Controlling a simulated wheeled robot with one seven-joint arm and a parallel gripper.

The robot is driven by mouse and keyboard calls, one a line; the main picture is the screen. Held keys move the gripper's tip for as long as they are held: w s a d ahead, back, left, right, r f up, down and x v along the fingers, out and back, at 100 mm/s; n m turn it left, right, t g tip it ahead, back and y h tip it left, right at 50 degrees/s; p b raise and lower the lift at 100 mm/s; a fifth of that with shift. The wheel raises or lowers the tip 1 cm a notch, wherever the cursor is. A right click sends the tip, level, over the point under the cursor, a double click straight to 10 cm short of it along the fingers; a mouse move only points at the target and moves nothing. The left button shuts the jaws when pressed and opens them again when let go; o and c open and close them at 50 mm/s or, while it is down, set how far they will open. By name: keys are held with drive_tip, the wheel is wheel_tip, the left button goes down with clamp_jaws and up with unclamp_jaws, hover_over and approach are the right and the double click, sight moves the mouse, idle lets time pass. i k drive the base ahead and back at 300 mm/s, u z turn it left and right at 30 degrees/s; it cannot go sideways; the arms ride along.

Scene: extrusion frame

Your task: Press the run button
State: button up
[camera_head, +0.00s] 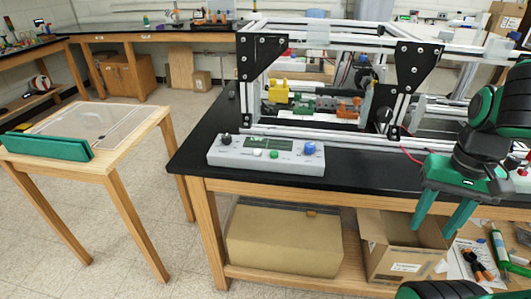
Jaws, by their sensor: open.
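A light grey control box (240,157) sits near the front edge of the black bench top, in front of the extrusion frame. It carries a small dark display, a green button (274,154), a white button (257,153), a small red button, a blue knob (310,148) and a black knob (226,139). Its labels are too small to read, so which button is the run button is not marked legibly. My gripper (435,230) is to the right of the box, apart from it. Its two green fingers point down, open and empty, in front of the bench edge.
The aluminium extrusion frame (340,135) stands on the black bench (200,140) behind the box, with yellow, green and orange parts inside. Cardboard boxes (285,240) sit on the shelf below. A wooden table (160,118) stands at left. Floor is clear between the tables.

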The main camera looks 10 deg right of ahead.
sight(273, 154)
drive_tip(key=z, duration=0.05)
drive_tip(key=k, duration=1.3)
drive_tip(key=u, duration=0.45)
drive_tip(key=i, duration=1.6)
drive_tip(key=z, duration=0.4)
